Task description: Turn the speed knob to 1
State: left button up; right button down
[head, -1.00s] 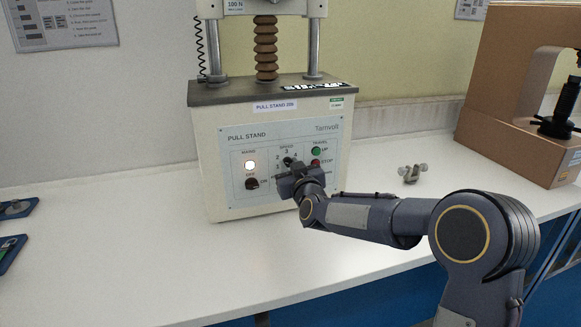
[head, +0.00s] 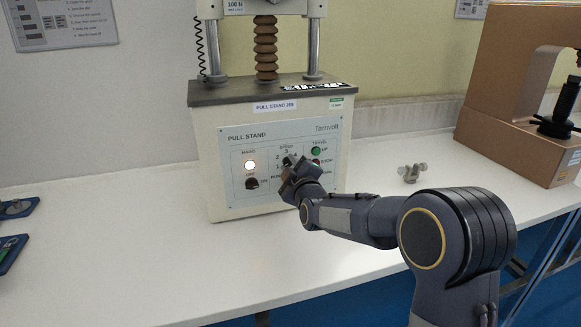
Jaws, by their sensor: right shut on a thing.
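The pull stand (head: 222,190) stands on the white bench, its front panel facing me. The speed knob (head: 287,160) is a small dark knob near the panel's middle, with numbers around it. My right gripper (head: 290,168) is at the knob and shut on it; the fingers and wrist hide most of the knob, so its pointer setting cannot be read. To the left of it are the lit mains lamp (head: 250,165) and a dark mains knob (head: 252,183). My left gripper is not in view.
A small metal clamp (head: 412,173) lies on the bench (head: 130,240). A brown tester (head: 505,105) stands at the right. Blue trays lie at the left edge.

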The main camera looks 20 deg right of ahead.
jog(key=shift+n, duration=0.8)
jog(key=c, duration=1.2)
grip_release()
jog(key=s, duration=0.8)
jog(key=shift+d, duration=0.1)
